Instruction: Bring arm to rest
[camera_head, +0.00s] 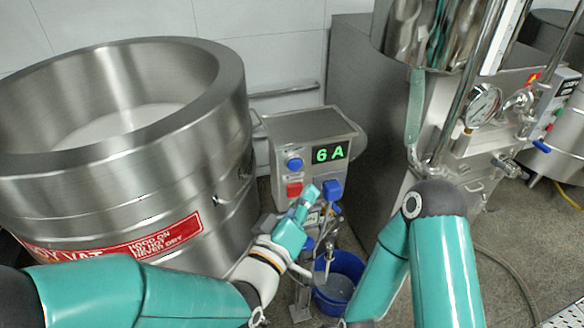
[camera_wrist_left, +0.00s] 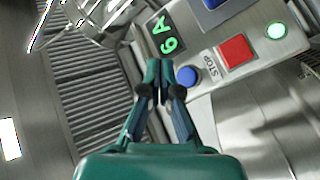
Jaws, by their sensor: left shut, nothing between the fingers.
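My left arm comes in from the lower left in the head view. Its gripper (camera_head: 308,198) is shut and empty, in front of the lower part of a grey control box (camera_head: 313,127). In the left wrist view the same gripper (camera_wrist_left: 160,72) has its fingers together, pointing at the box. A blue button (camera_wrist_left: 187,75) shows just right of the fingertips there, with a red STOP button (camera_wrist_left: 235,50) farther right. My right arm (camera_head: 440,250) is bent at the right of the head view; its gripper is not seen.
The box display (camera_head: 329,153) reads 6 A. A large steel vat (camera_head: 195,130) stands left, a steel machine (camera_head: 375,105) right, and a blue bucket (camera_head: 343,270) on the floor below. A green light (camera_wrist_left: 277,31) glows on the box.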

